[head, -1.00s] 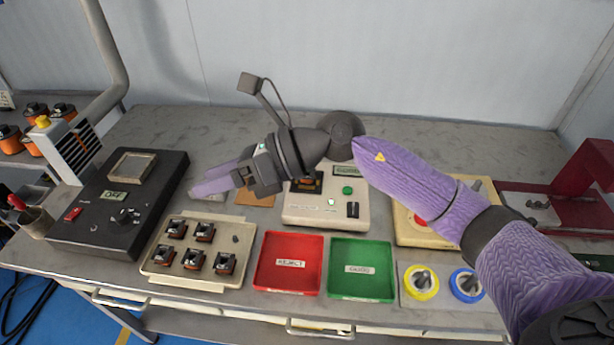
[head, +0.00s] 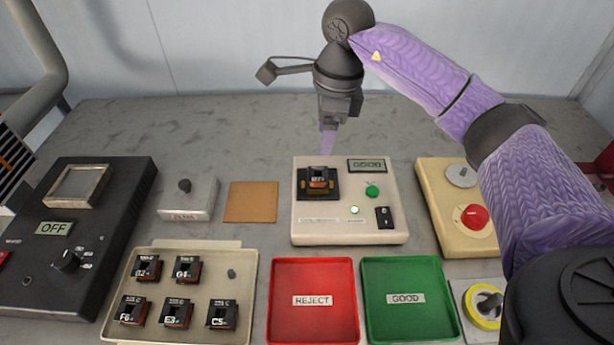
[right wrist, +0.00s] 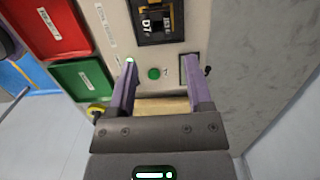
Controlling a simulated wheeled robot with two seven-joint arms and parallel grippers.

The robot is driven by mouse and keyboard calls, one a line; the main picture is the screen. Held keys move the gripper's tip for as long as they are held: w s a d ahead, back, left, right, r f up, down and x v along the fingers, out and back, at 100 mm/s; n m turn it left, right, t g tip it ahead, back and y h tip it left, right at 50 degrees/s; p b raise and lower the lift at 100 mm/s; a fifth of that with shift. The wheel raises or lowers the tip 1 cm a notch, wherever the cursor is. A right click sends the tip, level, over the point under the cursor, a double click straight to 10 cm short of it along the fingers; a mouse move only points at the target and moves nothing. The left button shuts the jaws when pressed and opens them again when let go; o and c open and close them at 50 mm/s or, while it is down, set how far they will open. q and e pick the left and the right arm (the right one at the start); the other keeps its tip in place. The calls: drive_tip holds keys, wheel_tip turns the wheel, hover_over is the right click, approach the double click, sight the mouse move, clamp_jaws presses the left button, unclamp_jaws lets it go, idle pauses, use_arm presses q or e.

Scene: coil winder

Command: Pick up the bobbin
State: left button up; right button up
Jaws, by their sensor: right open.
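A dark bobbin (head: 318,177) with copper-coloured winding sits in the black socket of the cream tester (head: 330,226), whose display reads GOOD. In the right wrist view the bobbin (right wrist: 155,22) shows a D7 label. My right gripper (head: 327,148) points down above the tester's back edge, behind the bobbin and apart from it. In the right wrist view its two purple fingers (right wrist: 158,68) are spread with nothing between them. Several similar bobbins (head: 176,312) stand in the beige tray (head: 245,290). My left gripper is not in view.
A red REJECT bin (head: 312,275) and a green GOOD bin (head: 410,275) lie in front of the tester, both empty. A cream box with a red button (head: 474,217) stands at right. A black OFF unit (head: 120,200) stands at left. The bench behind is clear.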

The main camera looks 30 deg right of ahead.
sight(318, 174)
drive_tip(key=f+b, duration=0.1)
drive_tip(key=f, duration=0.2)
drive_tip(key=f+b, duration=0.1)
drive_tip(key=f, duration=0.2)
drive_tip(key=a+f+b, duration=0.1)
drive_tip(key=f, duration=0.3)
drive_tip(key=shift+w, duration=0.1)
drive_tip(key=shift+r, duration=0.15)
drive_tip(key=shift+c, duration=1)
clamp_jaws()
